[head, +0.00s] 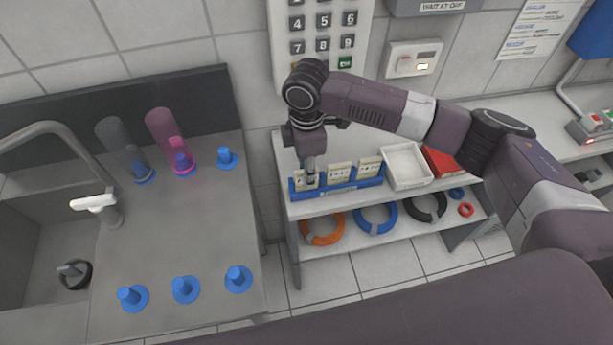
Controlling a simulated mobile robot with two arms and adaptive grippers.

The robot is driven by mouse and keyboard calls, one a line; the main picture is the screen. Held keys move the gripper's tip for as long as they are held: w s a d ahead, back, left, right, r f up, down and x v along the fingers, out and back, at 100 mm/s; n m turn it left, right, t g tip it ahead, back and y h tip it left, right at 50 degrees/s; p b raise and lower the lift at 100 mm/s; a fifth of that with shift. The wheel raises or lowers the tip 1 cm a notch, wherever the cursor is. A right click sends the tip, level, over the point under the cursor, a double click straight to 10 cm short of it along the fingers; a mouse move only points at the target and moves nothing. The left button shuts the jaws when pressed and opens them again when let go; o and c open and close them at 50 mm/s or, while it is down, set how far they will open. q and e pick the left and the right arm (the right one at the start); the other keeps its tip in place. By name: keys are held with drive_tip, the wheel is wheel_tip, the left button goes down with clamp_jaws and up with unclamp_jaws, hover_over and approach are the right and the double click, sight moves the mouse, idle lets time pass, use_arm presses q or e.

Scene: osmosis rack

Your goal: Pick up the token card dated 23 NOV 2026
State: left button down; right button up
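A blue holder (340,190) stands on the top shelf of a white rack. Cream token cards stand upright in it: a left card (300,181), a middle card (340,171) and a right card (370,167). The print on them is too small to read, so I cannot tell which is dated 23 NOV 2026. My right gripper (311,177) points down at the left card, with its fingers in front of or around that card. I cannot tell whether they grip it. My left gripper is not in view.
A white tray (405,186) and a red box (440,163) sit right of the holder. Orange (322,243), blue and black rings lie on the lower shelf. A keypad (322,25) hangs behind my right arm. A sink counter (180,240) with blue pegs and two tubes stands left.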

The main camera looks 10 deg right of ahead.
drive_tip(key=shift+f, duration=0.2)
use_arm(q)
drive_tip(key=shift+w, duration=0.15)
use_arm(e)
clamp_jaws()
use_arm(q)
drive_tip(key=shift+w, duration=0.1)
